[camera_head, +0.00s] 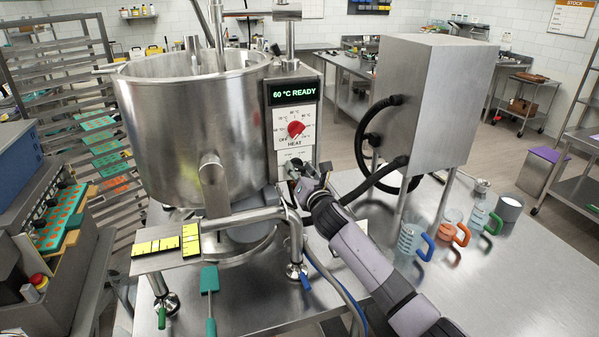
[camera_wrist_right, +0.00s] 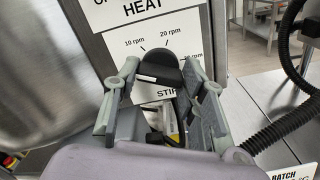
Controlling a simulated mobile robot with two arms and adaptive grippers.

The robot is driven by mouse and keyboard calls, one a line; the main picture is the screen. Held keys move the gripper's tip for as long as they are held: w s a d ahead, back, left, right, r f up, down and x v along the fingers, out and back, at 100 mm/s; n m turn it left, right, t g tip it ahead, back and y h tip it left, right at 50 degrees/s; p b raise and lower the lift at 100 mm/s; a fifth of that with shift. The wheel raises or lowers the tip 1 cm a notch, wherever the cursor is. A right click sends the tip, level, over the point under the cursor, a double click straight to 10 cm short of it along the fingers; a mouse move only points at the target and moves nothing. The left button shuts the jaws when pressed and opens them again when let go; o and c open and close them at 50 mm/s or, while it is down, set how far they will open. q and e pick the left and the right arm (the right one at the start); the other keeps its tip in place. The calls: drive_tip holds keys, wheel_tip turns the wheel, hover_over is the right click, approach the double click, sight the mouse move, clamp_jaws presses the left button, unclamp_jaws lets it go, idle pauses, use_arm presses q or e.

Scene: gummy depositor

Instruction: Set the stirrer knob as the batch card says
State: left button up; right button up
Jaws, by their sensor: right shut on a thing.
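The stirrer knob (camera_wrist_right: 160,68) is black and sits on a white dial plate (camera_wrist_right: 150,36) marked 10 rpm and 20 rpm, with further marks partly covered. A pale line shows on the knob's lower left; I cannot tell its exact setting. My right gripper (camera_wrist_right: 160,82) has its fingers on either side of the knob and is shut on it. My left gripper is not in view.
Above is the red heat knob (camera_head: 295,128), under a display (camera_head: 293,92) reading 60 °C READY. The steel kettle (camera_head: 190,125) stands left. A steel box (camera_head: 425,100) with black hoses is right. Several handled jugs (camera_head: 410,240) stand on the steel table (camera_head: 500,290).

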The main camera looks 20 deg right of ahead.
drive_tip(key=m, duration=0.3)
drive_tip(key=shift+m, duration=0.4)
drive_tip(key=m, duration=0.3)
drive_tip(key=shift+m+b, duration=0.3)
drive_tip(key=shift+b, duration=0.1)
drive_tip(key=m, duration=0.3)
drive_tip(key=shift+m, duration=0.3)
drive_tip(key=m+b, duration=0.1)
drive_tip(key=m, duration=0.3)
drive_tip(key=shift+m, duration=0.3)
drive_tip(key=m, duration=0.3)
drive_tip(key=shift+m, duration=0.3)
drive_tip(key=m, duration=0.3)
drive_tip(key=shift+m+b, duration=0.3)
drive_tip(key=m, duration=0.3)
drive_tip(key=shift+f+m, duration=0.1)
drive_tip(key=shift+m, duration=2.1)
